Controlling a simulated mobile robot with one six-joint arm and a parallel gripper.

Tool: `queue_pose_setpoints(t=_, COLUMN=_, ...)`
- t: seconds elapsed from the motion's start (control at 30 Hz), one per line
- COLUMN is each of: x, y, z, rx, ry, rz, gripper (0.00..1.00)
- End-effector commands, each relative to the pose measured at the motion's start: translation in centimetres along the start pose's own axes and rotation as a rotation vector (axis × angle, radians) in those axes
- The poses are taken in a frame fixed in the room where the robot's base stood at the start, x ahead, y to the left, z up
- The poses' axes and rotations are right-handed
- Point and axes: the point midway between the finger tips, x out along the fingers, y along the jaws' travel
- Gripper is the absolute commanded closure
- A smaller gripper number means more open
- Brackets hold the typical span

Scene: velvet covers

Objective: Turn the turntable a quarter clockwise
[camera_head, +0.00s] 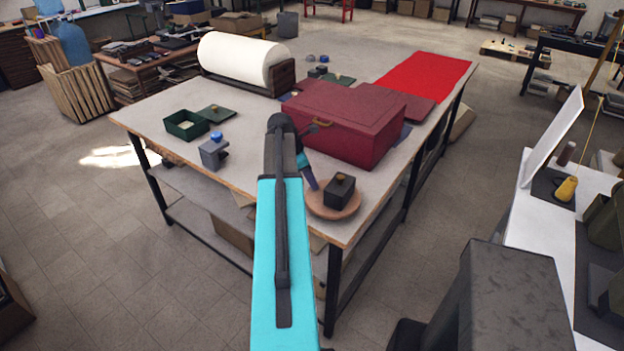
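The turntable (335,213) is a round, low wooden disc near the front right corner of the worktable. A small dark box with a brass knob (339,191) stands upright on it. My arm rises in front of the table and bends down at its dark elbow. Its far end, with my gripper (311,181), comes down just left of the dark box, by the left rim of the disc. The fingers are too small and partly hidden behind my arm, so I cannot tell whether they are open or whether they touch anything.
A large dark red box (345,122) stands close behind the turntable. A grey clamp-like block with a blue knob (214,151) and an open green box (187,124) stand to the left. A white roll (240,60) and red cloth (425,75) lie farther back.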

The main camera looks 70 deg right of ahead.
Motion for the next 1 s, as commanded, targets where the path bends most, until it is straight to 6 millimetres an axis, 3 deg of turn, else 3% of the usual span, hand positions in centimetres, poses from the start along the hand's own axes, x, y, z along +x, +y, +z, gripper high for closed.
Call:
queue_pose_setpoints(t=0.77, x=0.22, y=0.51, z=0.56, rx=0.089, ry=-0.002, rz=-0.039, gripper=1.00)
queue_pose_setpoints(t=0.8, x=0.22, y=0.51, z=0.56, rx=0.088, ry=-0.002, rz=-0.039, gripper=0.75)
queue_pose_setpoints(t=0.87, x=0.21, y=0.52, z=0.54, rx=0.088, ry=-0.002, rz=-0.038, gripper=0.65)
queue_pose_setpoints(t=1.0, x=0.20, y=0.54, z=0.51, rx=0.088, ry=-0.001, rz=-0.038, gripper=0.64)
